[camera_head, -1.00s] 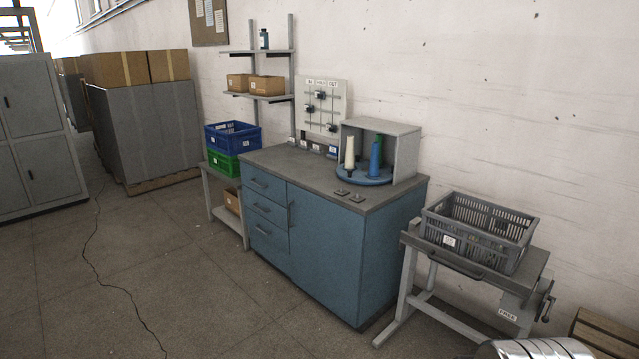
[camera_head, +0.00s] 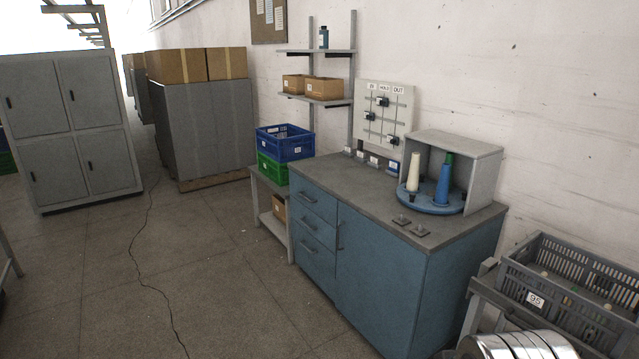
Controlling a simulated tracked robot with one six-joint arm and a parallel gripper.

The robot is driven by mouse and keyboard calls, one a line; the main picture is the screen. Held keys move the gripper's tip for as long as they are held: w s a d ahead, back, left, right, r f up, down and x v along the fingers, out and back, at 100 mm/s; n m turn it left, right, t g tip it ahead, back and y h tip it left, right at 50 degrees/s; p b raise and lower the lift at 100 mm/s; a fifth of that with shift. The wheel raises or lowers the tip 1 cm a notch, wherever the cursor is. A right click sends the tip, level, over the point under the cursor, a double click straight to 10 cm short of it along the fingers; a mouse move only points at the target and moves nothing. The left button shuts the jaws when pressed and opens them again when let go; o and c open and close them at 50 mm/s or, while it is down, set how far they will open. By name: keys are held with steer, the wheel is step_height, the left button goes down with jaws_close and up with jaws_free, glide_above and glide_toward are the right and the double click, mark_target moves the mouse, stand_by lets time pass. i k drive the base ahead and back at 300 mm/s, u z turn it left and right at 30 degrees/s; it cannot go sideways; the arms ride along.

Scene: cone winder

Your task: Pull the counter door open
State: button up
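The blue counter (camera_head: 460,275) stands against the wall right of centre, with a grey worktop (camera_head: 360,190). Its door (camera_head: 375,280) is a wide blue panel on the front, right of the drawers, and looks closed. A dark upright handle (camera_head: 340,235) sits near the door's upper left edge. My gripper is not in view. A shiny ribbed metal part at the bottom right seems to be mine and lies well right of the door.
Three drawers (camera_head: 314,228) are left of the door. A grey crate (camera_head: 570,290) on a stand is at the right. A low bench (camera_head: 268,190) holds blue (camera_head: 285,142) and green crates. Floor (camera_head: 230,290) before the counter is clear, apart from a thin dark line.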

mark_target(381, 277)
steer(key=u, duration=0.35)
steer(key=i, duration=1.55)
steer(key=u, duration=0.4)
steer(key=i, duration=1.5)
steer(key=u, duration=0.2)
